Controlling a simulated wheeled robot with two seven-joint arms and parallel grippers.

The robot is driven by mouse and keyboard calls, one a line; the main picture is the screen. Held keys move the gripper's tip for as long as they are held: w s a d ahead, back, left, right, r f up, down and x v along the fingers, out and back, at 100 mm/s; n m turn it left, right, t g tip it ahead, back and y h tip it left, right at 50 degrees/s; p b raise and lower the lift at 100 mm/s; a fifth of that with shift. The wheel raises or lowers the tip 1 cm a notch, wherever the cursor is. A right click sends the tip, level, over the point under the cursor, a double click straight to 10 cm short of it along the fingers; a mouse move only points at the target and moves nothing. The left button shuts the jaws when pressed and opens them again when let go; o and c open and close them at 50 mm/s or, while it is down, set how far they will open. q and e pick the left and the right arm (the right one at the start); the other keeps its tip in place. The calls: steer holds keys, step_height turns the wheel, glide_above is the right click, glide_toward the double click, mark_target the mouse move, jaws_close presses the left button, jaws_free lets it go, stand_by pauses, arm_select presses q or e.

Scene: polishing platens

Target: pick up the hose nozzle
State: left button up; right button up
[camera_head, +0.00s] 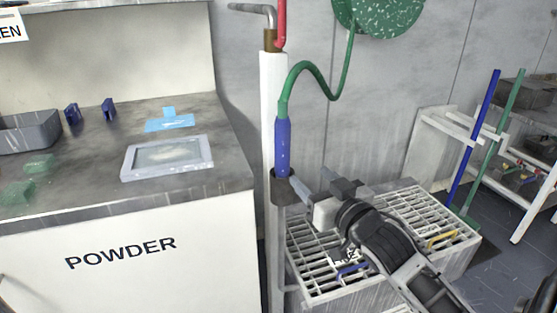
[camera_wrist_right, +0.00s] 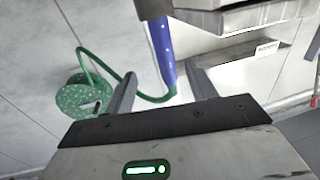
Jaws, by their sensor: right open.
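The blue hose nozzle (camera_head: 283,148) stands upright in a dark holder (camera_head: 285,188) on the white post, with a green hose running from its top. My right gripper (camera_head: 308,181) is open beside the lower end of the nozzle, close to the holder. In the right wrist view the nozzle (camera_wrist_right: 163,48) shows beyond and between the two spread fingers of the gripper (camera_wrist_right: 161,85). I cannot tell whether a finger touches it. The nozzle's lower end is hidden in the holder. My left gripper is not in view.
The white post (camera_head: 272,110) carries a red pipe. The green hose reel (camera_head: 378,14) hangs on the wall. The powder counter (camera_head: 232,178) with a framed tray (camera_head: 128,167) stands left. A grey grated crate (camera_head: 310,285) lies below my right arm. A white rack (camera_head: 428,150) stands right.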

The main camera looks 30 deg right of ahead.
mark_target(286, 158)
steer(key=w, duration=0.7)
steer(key=shift+d, duration=0.3)
steer(key=shift+w+a+f+b, duration=0.1)
steer(key=shift+w+b, duration=0.35)
steer(key=shift+w, duration=2.3)
steer(key=c, duration=1.2)
